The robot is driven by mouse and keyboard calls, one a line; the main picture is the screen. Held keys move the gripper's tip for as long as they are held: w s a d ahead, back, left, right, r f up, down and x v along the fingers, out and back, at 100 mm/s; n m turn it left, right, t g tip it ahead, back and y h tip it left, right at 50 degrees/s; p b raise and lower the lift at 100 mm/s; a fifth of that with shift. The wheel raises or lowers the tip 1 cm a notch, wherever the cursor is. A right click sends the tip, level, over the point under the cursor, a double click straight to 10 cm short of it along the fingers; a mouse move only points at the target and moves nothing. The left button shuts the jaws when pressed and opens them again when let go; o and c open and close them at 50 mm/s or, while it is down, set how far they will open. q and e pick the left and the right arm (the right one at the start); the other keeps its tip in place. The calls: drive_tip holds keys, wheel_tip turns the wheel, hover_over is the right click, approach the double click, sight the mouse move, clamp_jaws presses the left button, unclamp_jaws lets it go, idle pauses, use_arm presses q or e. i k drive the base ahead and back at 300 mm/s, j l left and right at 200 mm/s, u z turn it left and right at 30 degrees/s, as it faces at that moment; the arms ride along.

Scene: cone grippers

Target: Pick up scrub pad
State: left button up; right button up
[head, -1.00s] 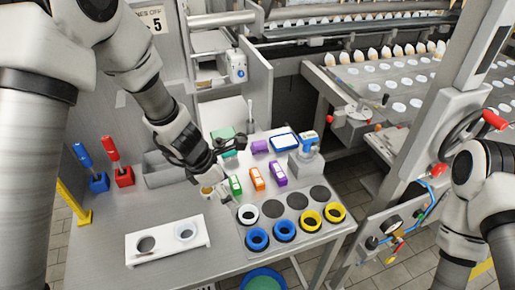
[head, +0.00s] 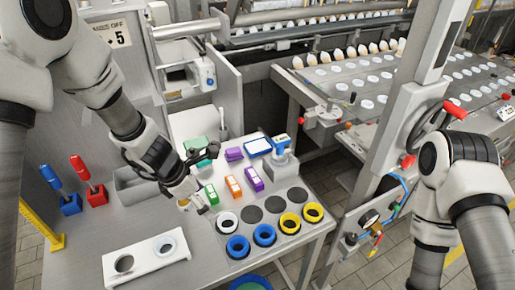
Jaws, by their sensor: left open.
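A green pad-like block (head: 196,144), which looks like the scrub pad, lies at the back of the grey table, partly hidden behind my left wrist. A teal patch shows just in front of it; I cannot tell if it is part of the same thing. My left gripper (head: 203,207) is open and points down over the table, in front of the green block and apart from it. It is beside the white ring (head: 227,222), with nothing seen between its fingers. Of my right arm only links show at the right; its gripper is out of view.
Green, orange (head: 233,187) and purple small boxes stand right of my left gripper. A purple block (head: 234,154), a blue-rimmed tray (head: 257,147) and a blue-topped device lie behind. Blue (head: 238,247) and yellow rings are in front. A white two-hole stand (head: 147,258) is front left.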

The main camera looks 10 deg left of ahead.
sight(231, 154)
drive_tip(key=i+j+z, duration=0.1)
drive_tip(key=z, duration=0.4)
drive_tip(key=i+j+z, duration=0.15)
drive_tip(key=z, duration=0.3)
